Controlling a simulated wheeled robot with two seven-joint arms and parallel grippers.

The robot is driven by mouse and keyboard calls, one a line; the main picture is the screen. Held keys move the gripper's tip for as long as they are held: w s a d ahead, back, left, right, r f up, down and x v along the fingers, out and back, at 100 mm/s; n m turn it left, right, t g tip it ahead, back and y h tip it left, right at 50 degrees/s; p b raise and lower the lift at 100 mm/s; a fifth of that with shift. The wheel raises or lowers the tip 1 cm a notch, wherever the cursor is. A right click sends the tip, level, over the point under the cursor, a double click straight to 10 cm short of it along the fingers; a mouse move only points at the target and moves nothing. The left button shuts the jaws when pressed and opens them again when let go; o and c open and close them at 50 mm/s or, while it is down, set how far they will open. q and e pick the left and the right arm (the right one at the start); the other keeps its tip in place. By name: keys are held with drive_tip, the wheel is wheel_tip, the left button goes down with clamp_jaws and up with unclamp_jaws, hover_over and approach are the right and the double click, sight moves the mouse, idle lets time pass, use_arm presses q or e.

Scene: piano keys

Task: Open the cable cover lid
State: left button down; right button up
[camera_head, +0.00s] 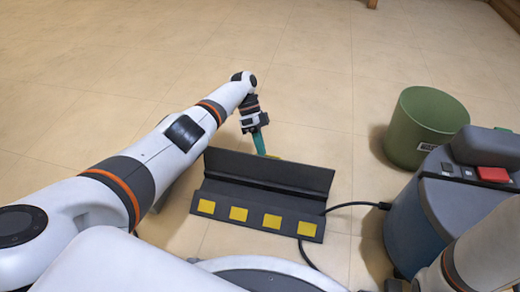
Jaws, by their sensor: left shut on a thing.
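The cable cover (258,206) is a long dark box on the floor, with several yellow squares along its front strip. Its dark lid (268,172) stands raised along the far side, tilted back, and the trough in front of it shows. My left gripper (261,149) is at the lid's far upper edge, left of its middle, with teal fingers pointing down. It is shut on the lid, though the fingertips are partly hidden behind the lid. My right gripper is not in view.
A black cable (345,206) runs from the cover's right end to a blue-grey machine (435,215) with a red button. A green bin (422,125) stands at the right. The tiled floor behind the cover is clear.

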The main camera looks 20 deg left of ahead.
use_arm(q)
drive_tip(key=shift+s+a+f+g, duration=0.3)
drive_tip(key=shift+s+a+f, duration=0.1)
drive_tip(key=shift+s+f, duration=0.15)
drive_tip(key=c, duration=1.5)
unclamp_jaws()
drive_tip(key=r+p, duration=0.6)
drive_tip(key=r, duration=0.1)
drive_tip(key=r+p, duration=0.2)
drive_tip(key=r, duration=0.1)
drive_tip(key=shift+w+d+r+p, duration=0.3)
drive_tip(key=shift+p, duration=0.1)
drive_tip(key=shift+c, duration=0.3)
